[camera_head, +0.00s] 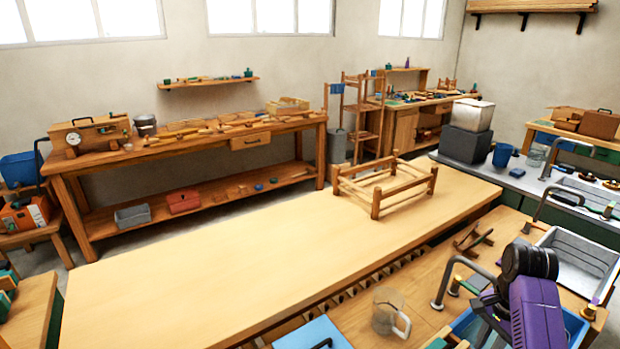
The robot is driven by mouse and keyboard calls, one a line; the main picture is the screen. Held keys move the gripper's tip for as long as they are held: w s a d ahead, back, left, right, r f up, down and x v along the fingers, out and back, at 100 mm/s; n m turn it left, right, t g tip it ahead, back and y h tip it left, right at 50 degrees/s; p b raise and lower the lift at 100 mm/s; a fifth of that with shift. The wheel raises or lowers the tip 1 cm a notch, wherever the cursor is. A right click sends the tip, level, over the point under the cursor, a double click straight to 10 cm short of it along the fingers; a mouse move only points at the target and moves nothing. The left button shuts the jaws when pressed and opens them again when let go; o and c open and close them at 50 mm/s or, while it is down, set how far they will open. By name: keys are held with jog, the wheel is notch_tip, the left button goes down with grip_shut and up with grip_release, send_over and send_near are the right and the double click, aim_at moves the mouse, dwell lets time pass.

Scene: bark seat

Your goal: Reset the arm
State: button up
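A purple and black jointed part (535,305) stands at the lower right, close to the camera. It looks like part of my arm, but I cannot be sure. I cannot make out any gripper fingers in this view, so I cannot see whether my gripper holds anything. A wooden seat frame (376,205) of posts and rails, with an open top, stands on the far part of the long pale table (215,265). Nothing touches the frame except the table.
A clear jug (388,312) and a blue board (312,335) are on the near bench. A blue bin (570,325) and a grey sink (575,262) lie around the purple part. The long table's near-left part is bare. A tool-covered workbench (190,145) stands behind.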

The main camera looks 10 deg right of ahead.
jog(key=w+d+r+n+t+h, duration=0.35)
jog(key=w+d+t, duration=0.2)
jog(key=w, duration=0.35)
jog(key=s+a+n+t+h+b, duration=0.15)
jog(key=s+a+n+t, duration=0.3)
jog(key=s+a, duration=0.5)
jog(key=s+a+n+t+b, duration=0.2)
jog(key=s+a+n+t, duration=0.3)
jog(key=a, duration=0.8)
jog(key=s+a+n+y+b, duration=0.1)
jog(key=s+a, duration=0.3)
jog(key=s, duration=0.4)
jog(key=s+a+n+y+b, duration=0.1)
jog(key=s+a+y, duration=0.1)
jog(key=s, duration=0.7)
jog(key=s+a+n+y+b, duration=0.1)
jog(key=s+a+y+b, duration=0.1)
jog(key=s+a, duration=0.3)
jog(key=s, duration=0.3)
jog(key=shift+s+a+f+n, duration=0.25)
jog(key=shift+a+n, duration=0.05)
